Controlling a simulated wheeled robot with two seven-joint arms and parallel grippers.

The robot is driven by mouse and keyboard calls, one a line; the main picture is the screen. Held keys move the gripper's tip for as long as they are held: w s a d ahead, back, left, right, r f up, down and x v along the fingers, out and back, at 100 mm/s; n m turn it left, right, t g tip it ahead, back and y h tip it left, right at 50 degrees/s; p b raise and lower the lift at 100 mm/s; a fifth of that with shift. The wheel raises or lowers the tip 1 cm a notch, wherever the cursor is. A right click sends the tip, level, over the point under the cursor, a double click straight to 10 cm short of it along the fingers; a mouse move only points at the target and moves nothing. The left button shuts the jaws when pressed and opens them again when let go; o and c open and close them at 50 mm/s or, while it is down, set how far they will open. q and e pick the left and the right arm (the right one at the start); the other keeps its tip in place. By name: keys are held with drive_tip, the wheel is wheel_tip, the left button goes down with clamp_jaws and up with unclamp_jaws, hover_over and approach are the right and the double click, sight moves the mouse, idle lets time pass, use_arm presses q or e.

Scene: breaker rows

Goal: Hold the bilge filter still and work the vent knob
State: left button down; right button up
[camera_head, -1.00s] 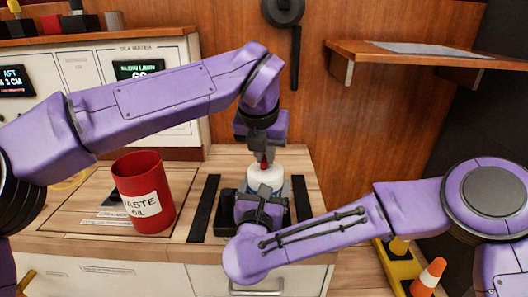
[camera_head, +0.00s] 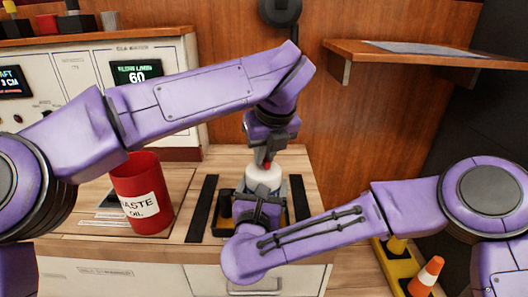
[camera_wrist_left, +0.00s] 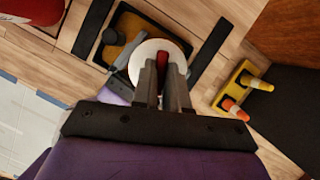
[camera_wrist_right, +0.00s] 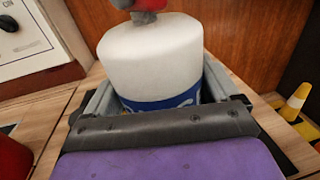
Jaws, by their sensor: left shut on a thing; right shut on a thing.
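The bilge filter (camera_head: 264,180) is a white canister with a blue band, upright on the counter; it fills the right wrist view (camera_wrist_right: 150,65). The red vent knob (camera_head: 267,166) sits on its top. It also shows in the left wrist view (camera_wrist_left: 161,88), between my left fingers. My left gripper (camera_head: 268,158) comes down from above and is shut on the knob, hiding most of it. My right gripper (camera_head: 262,196) is shut on the filter body from the front, one finger on each side. The filter's base is largely hidden by my right gripper.
A red waste oil can (camera_head: 143,190) stands on the counter at left. Black strips (camera_head: 203,208) lie on both sides of the filter. A wooden shelf (camera_head: 420,60) juts from the wall at right. An orange cone (camera_head: 427,275) is low at right.

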idle(0.4)
use_arm(q)
drive_tip(key=c, duration=1.1)
unclamp_jaws()
drive_tip(key=shift+c, duration=0.2)
drive_tip(key=v, duration=1.2)
use_arm(e)
drive_tip(key=o, duration=1.3)
